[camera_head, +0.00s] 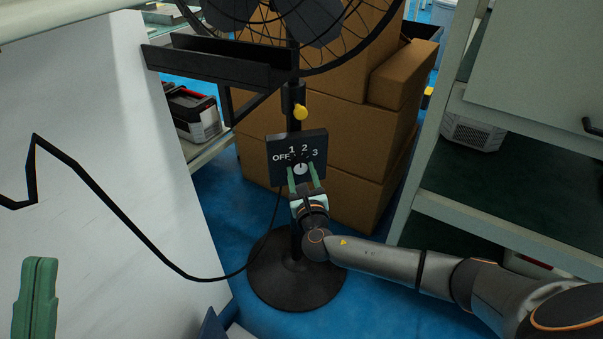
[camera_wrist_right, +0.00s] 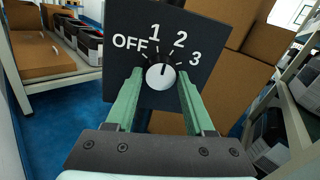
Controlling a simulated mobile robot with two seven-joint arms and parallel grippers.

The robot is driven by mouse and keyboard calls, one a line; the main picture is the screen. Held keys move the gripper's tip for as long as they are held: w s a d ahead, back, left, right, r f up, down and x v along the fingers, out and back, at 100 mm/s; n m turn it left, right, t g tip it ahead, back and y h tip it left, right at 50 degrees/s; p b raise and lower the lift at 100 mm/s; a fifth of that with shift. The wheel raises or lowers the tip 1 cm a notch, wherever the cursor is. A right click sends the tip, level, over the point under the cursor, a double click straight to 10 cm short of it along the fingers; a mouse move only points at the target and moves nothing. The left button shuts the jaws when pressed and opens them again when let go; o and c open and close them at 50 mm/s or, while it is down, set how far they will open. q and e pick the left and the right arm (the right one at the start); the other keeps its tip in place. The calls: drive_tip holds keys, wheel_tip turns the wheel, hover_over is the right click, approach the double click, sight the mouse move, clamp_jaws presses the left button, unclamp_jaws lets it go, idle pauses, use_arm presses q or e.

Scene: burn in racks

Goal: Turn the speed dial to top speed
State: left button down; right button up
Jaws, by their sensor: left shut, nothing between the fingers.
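The speed dial (camera_wrist_right: 160,76) is a round white knob on a black panel (camera_head: 283,144) marked OFF, 1, 2 and 3, fixed to the stand of a black fan. In the right wrist view its dark pointer mark faces roughly upward, around 1 to 2; I cannot tell exactly which. My right gripper (camera_head: 303,174) faces the panel with its green fingers open, one on each side of the dial. Gaps show between the fingers and the knob. My left gripper (camera_head: 37,290) is shut and empty at the lower left, far from the panel.
The fan's round black base (camera_head: 296,284) stands on the blue floor. Cardboard boxes (camera_head: 345,150) are stacked behind the stand. A black bracket (camera_head: 215,62) juts out above left of the panel. A shelf rack (camera_head: 470,212) stands at right, a white panel (camera_head: 110,130) at left.

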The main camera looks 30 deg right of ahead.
clamp_jaws()
